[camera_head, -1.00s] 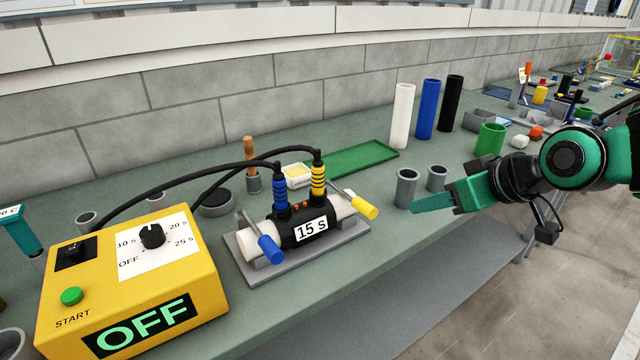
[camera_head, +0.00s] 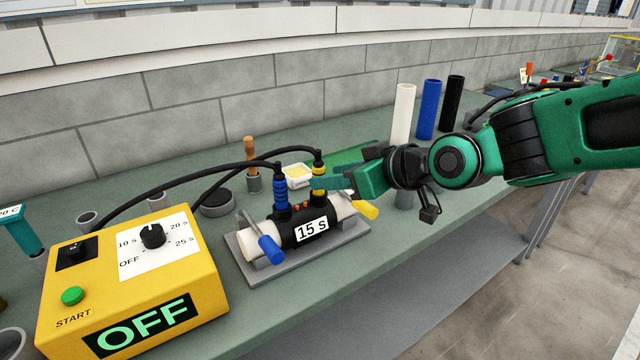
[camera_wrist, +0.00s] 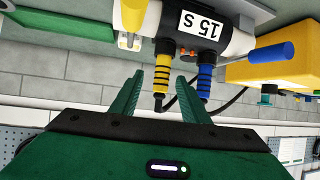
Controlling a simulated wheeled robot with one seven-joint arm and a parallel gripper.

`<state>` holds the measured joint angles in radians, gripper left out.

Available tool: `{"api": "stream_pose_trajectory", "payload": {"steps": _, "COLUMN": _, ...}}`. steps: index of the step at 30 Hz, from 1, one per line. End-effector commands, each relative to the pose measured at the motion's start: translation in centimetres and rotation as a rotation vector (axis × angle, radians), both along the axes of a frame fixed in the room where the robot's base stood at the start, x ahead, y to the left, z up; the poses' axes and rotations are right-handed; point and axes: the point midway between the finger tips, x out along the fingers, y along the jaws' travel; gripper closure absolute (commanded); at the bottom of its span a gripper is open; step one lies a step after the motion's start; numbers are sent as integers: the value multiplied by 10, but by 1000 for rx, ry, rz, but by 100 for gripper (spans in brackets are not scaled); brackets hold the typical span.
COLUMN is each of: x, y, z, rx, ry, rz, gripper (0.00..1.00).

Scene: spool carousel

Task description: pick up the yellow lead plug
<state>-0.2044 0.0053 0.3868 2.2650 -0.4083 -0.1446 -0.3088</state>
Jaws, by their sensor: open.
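The yellow lead plug (camera_head: 319,169), ringed with black bands, stands upright in the right socket of the black coupler marked 15 S (camera_head: 310,229). My gripper (camera_head: 316,184) reaches in from the right at its height and hides part of it. In the wrist view my gripper (camera_wrist: 161,77) is open, and the yellow lead plug (camera_wrist: 163,68) shows between its two fingertips. One finger lies in the gap towards the blue lead plug (camera_wrist: 205,80). I see no contact with the yellow plug.
The blue lead plug (camera_head: 281,190) stands close on the left. Black cables arch from both plugs to the yellow control box (camera_head: 133,285) reading OFF. Blue (camera_head: 270,249) and yellow (camera_head: 367,211) clamp handles flank the coupler. White, blue and black tubes stand behind my arm.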

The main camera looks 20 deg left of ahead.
Motion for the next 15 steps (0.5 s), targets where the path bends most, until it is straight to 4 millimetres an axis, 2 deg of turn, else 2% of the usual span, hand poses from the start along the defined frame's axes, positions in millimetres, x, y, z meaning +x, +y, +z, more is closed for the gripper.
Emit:
{"api": "stream_pose_trajectory", "payload": {"steps": 6, "x": 12, "y": 28, "z": -9, "rx": 0, "ry": 2, "rz": 3, "gripper": 58}}
{"api": "stream_pose_trajectory", "payload": {"steps": 15, "x": 18, "y": 38, "z": -15, "rx": -1, "ry": 0, "rz": 0, "gripper": 58}}
